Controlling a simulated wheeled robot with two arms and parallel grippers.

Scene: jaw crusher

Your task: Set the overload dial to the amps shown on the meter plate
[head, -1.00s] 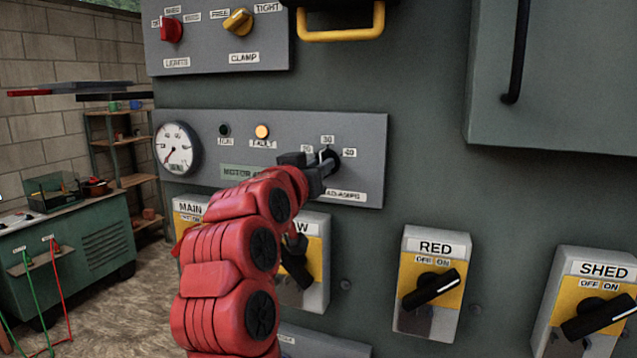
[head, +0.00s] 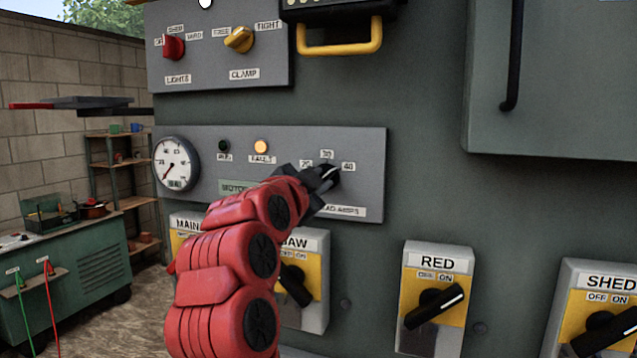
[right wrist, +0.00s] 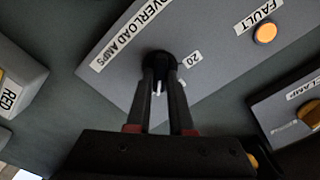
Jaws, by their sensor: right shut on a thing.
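The overload dial (head: 330,178) is a black knob on the grey meter panel (head: 368,150), with labels 20, 30 and 40 around it. My right gripper (head: 318,180) is shut on the knob; in the right wrist view (right wrist: 160,80) its two fingers lie on either side of the knob's grip. A white mark shows on the knob and seems to point up and right in the head view, but its exact setting is unclear. The green meter plate (head: 232,187) reads MOTOR; my right arm hides the rest. My left gripper is not in view.
A round gauge (head: 176,163) and a lit orange FAULT lamp (head: 260,147) sit left of the dial. Below are the JAW switch (head: 312,262), RED switch (head: 435,300) and SHED switch (head: 600,315). A yellow handle (head: 340,48) sticks out above.

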